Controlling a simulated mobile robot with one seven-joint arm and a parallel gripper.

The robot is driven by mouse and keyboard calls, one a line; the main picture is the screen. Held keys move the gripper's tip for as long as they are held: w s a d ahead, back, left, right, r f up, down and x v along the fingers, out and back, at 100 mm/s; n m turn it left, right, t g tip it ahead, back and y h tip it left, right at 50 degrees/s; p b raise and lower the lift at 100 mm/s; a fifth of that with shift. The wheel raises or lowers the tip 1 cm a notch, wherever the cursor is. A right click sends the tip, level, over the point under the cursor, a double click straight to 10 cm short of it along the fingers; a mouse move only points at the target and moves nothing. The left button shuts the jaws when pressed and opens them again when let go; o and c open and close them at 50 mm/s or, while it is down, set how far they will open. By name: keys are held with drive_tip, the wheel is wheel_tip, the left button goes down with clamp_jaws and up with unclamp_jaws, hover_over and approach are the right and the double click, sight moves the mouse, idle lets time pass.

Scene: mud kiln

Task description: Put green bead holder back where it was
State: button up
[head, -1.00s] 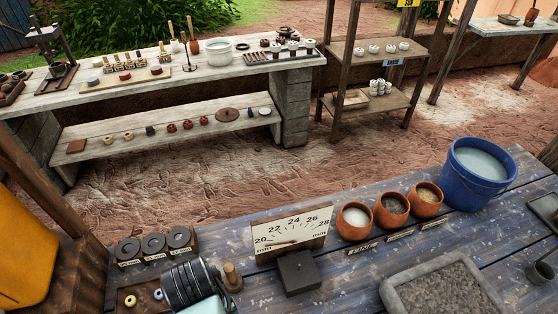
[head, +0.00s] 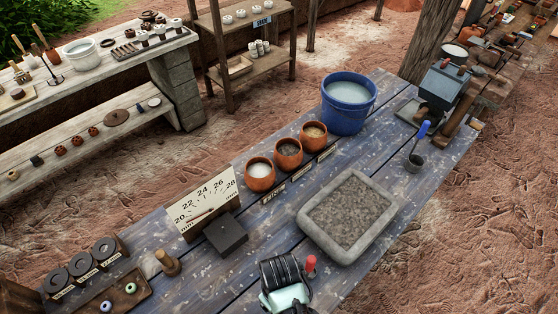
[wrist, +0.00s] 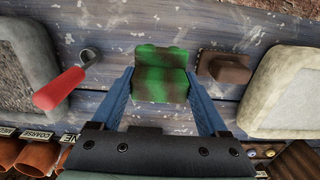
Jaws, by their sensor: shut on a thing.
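In the wrist view, my gripper (wrist: 161,72) has its two blue fingers on either side of a mottled green and brown block, the green bead holder (wrist: 160,85). The fingers are shut on its sides. In the head view, my dark wrist shows at the bottom centre, near the front of the bench; the fingers and the holder are hidden there. A red-handled tool (wrist: 65,85) lies left of the holder in the wrist view; its red handle (head: 311,264) shows beside my wrist in the head view. A brown block (wrist: 223,67) lies just right of the holder.
Bare bench lies between gauge and stone tray.

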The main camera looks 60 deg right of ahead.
drive_tip(key=shift+f, duration=2.7)
drive_tip(key=shift+f, duration=0.1)
drive_tip(key=o, duration=1.3)
wheel_tip(320, 180, up, 12)
drive_tip(key=shift+r, duration=0.1)
